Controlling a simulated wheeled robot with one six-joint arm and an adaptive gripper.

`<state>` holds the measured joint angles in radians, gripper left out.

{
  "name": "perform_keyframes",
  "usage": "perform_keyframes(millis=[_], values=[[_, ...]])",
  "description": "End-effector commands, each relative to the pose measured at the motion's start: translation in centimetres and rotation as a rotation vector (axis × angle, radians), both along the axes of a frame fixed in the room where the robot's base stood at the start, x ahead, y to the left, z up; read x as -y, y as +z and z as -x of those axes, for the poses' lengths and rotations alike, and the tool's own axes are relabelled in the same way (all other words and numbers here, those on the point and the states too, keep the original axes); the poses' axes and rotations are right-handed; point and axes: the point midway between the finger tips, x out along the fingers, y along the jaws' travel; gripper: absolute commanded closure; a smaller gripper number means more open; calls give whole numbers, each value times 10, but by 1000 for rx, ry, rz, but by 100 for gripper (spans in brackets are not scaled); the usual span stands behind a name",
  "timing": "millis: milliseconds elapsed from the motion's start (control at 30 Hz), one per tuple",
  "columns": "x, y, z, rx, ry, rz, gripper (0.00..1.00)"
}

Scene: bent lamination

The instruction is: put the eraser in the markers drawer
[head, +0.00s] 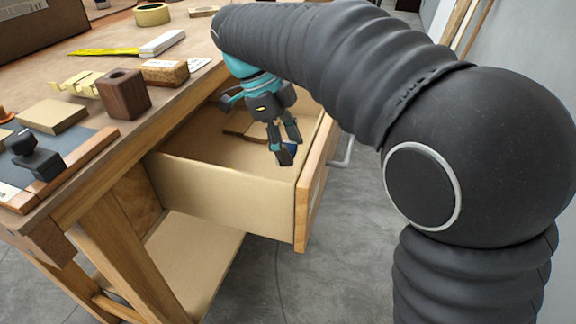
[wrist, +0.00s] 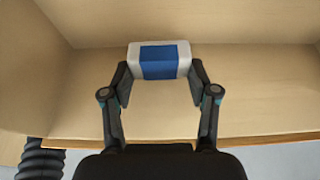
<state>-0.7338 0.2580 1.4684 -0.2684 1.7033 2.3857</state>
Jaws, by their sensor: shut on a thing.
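The eraser (wrist: 158,61) is a white block with a blue band around its middle. In the wrist view it is held between the two fingertips of my gripper (wrist: 157,75), which is shut on it. In the head view my gripper (head: 287,152) points down into the open drawer (head: 222,190), near its front panel. Only a small blue bit of the eraser (head: 293,147) shows there. In the wrist view the drawer's pale wooden inside (wrist: 240,85) lies around and below the eraser. I cannot tell whether the eraser touches the drawer floor. No label is readable.
The drawer is pulled out from the workbench (head: 100,75) and has a metal handle (head: 345,150). A brown wooden piece (head: 240,125) lies inside it toward the back. A dark wooden block (head: 123,93), tape roll (head: 152,14) and other items stand on the benchtop.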

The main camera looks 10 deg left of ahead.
Motion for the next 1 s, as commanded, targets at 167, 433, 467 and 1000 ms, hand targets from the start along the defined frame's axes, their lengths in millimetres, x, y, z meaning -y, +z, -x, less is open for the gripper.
perform_keyframes(millis=[167,433,467,1000], values=[[0,-13,0,0,-1,0,75],[0,-46,0,0,1,1,75],[0,-48,0,0,0,1,75],[0,-56,0,1,-1,-1,21]])
